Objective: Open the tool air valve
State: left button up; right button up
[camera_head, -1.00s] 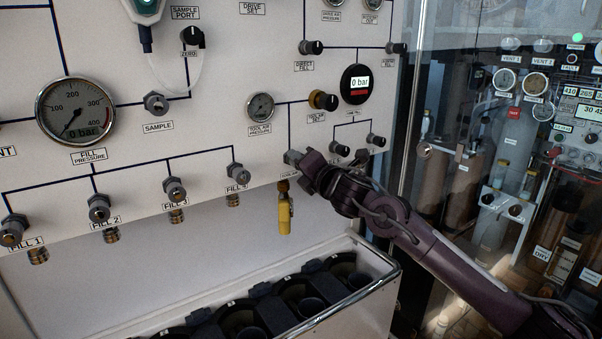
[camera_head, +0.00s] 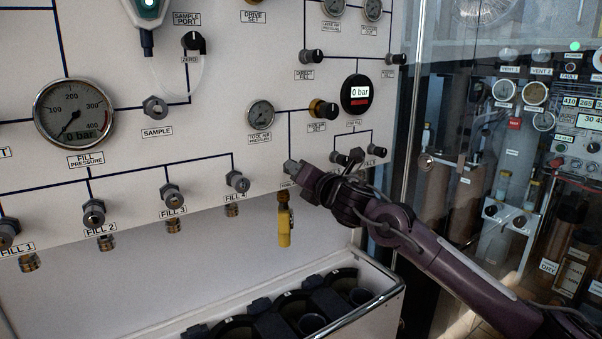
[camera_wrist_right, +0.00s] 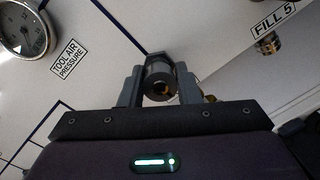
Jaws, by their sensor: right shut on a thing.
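In the head view my right gripper (camera_head: 296,172) is at the panel, at the foot of the line running down beside the tool air pressure gauge (camera_head: 260,114). There the gripper hides most of the knob and part of its label. A yellow fitting (camera_head: 284,222) hangs below it. My left gripper is not in view.
Fill valves, including Fill 3 (camera_head: 171,194) and Fill 4 (camera_head: 237,181), line the panel to the left. Two black knobs (camera_head: 339,158) sit close to my right gripper. An open-topped bin (camera_head: 388,296) with black cylinders stands below. Glass is at the right.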

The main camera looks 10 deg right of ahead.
jog(key=o, duration=1)
jog(key=shift+c, duration=0.2)
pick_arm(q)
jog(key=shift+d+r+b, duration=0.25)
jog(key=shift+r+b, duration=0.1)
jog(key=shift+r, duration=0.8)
pick_arm(e)
jog(key=v, duration=0.8)
jog(key=shift+w, duration=0.1)
